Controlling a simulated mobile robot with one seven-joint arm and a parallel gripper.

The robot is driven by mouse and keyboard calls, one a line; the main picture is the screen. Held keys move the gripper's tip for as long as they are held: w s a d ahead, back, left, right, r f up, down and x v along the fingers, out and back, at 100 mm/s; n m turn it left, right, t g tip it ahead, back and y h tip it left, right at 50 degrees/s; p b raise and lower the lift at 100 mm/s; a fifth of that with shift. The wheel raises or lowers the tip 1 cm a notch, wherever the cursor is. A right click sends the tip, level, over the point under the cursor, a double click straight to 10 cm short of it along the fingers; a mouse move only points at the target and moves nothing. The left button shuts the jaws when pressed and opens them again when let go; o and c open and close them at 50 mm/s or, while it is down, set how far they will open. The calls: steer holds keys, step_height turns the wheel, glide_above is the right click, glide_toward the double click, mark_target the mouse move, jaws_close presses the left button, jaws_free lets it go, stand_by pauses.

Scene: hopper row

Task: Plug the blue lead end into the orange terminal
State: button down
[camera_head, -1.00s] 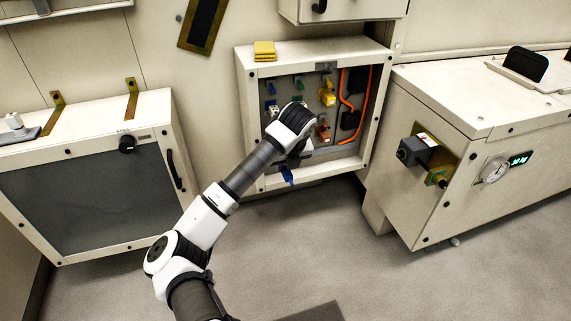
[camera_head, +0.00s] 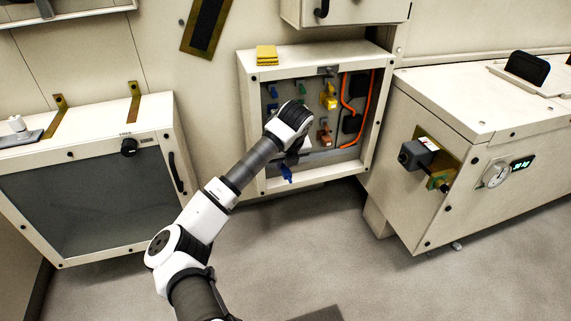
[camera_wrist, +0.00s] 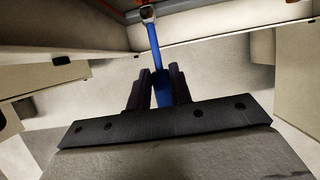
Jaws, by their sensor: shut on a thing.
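The blue lead end (camera_wrist: 156,50) is held between the two dark fingers of my gripper (camera_wrist: 158,88) in the wrist view. Its blue shaft points away from the fingers and ends in a grey ring-like tip near the top edge. In the head view, a blue piece (camera_head: 286,173) shows just below my gripper, at the cabinet's lower front edge. My arm's white wrist hides most of the gripper there. The orange terminal (camera_head: 324,136) is an orange-brown block inside the open cabinet, right of my wrist and apart from it.
The open cabinet (camera_head: 250,158) also holds a yellow block (camera_head: 328,97), a green block (camera_head: 301,88) and an orange cable (camera_head: 369,107) at the right. A yellow pad (camera_head: 266,54) lies on its top. A large machine (camera_head: 480,115) stands to the right. The floor in front is clear.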

steer(key=shift+w, duration=0.15)
steer(key=c, duration=1.2)
jaws_free()
steer(key=p+v, duration=0.3)
steer(key=v, duration=1.1)
steer(key=shift+p, duration=0.4)
